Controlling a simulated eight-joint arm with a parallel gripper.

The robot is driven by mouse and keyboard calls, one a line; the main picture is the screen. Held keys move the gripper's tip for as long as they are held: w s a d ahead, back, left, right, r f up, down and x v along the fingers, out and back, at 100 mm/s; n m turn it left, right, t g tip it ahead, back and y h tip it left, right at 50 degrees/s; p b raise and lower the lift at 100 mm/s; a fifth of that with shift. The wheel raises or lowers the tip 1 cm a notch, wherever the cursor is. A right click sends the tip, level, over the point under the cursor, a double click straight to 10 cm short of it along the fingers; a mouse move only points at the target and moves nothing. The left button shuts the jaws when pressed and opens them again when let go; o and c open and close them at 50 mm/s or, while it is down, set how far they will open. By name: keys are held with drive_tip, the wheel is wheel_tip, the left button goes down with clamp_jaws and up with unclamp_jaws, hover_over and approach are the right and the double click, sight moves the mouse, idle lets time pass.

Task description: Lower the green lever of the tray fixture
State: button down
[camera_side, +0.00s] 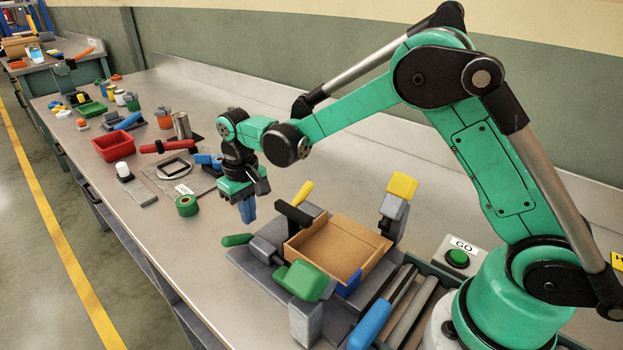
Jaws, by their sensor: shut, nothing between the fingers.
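The tray fixture (240,262) is a dark grey base around an open wooden tray (335,249). A green-handled lever (238,240) sticks out at its left side, lying nearly level beside a grey block. A green block (303,280) also sits on a grey post at the fixture's front. My gripper (248,217) points down with its blue fingers shut and empty. In the picture it is just above the green handle; I cannot tell the gap in depth, but no contact shows.
A yellow handle (303,193) rises behind the tray, and a yellow-topped grey post (402,186) stands at its right. A blue handle (370,325) and rollers (413,311) lie front right. Green tape (187,205) and a red bin (113,146) are left. The front-left bench is clear.

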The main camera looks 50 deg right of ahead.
wheel_tip(320, 180, up, 8)
drive_tip(key=d, duration=0.1)
idle(0.6)
idle(0.5)
drive_tip(key=s+d+r+t, duration=0.1)
drive_tip(key=s+t, duration=0.2)
drive_tip(key=s, duration=0.4)
drive_tip(key=s+d+r+t, duration=0.1)
drive_tip(key=s+d+t, duration=0.1)
drive_tip(key=s+t, duration=0.2)
drive_tip(key=shift+s+d+r, duration=0.25)
drive_tip(key=shift+s+d, duration=0.05)
drive_tip(key=shift+s, duration=1.35)
